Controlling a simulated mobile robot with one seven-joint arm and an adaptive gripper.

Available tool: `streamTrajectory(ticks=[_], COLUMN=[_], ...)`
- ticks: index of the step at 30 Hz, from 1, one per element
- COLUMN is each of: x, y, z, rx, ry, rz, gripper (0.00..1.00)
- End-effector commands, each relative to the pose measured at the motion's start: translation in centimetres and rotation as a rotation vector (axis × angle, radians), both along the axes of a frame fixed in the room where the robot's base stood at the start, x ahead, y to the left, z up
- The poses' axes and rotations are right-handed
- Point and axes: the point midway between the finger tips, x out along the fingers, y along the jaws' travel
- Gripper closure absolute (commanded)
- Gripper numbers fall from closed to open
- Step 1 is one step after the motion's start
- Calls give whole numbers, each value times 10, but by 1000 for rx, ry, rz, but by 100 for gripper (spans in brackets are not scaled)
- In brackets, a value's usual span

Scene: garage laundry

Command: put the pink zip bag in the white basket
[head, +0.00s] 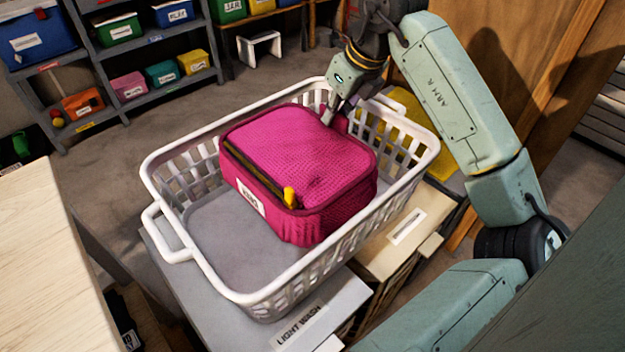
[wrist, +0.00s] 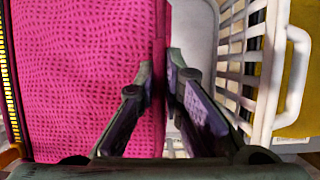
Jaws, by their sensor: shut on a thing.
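The pink zip bag (head: 300,155) is inside the outline of the white basket (head: 190,252) in the head view, toward its right and back. It has a dark zip with a yellow pull and a white label on its front. My gripper (head: 332,115) is at the bag's back edge. In the wrist view my gripper (wrist: 165,75) is shut on the edge of the pink bag (wrist: 80,75), with the basket wall (wrist: 262,65) close on the right. Whether the bag's underside touches the basket floor is hidden.
The basket stands on a grey surface labelled "LIGHT WASH" (head: 300,325). A cream box (head: 410,232) is beside it on the right. A wooden tabletop (head: 50,260) is at the left. Shelves with coloured bins (head: 130,85) stand at the back left. The basket's front left floor is bare.

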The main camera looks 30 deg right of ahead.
Motion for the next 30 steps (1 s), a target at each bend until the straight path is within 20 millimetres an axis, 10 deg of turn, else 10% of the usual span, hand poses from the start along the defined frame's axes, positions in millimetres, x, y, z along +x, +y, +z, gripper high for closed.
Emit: streamTrajectory(ticks=[18, 30], x=[0, 0], y=[0, 0], z=[-75, -82], rx=[2, -1], ry=[-2, -1], rz=[0, 0], gripper=[100, 91])
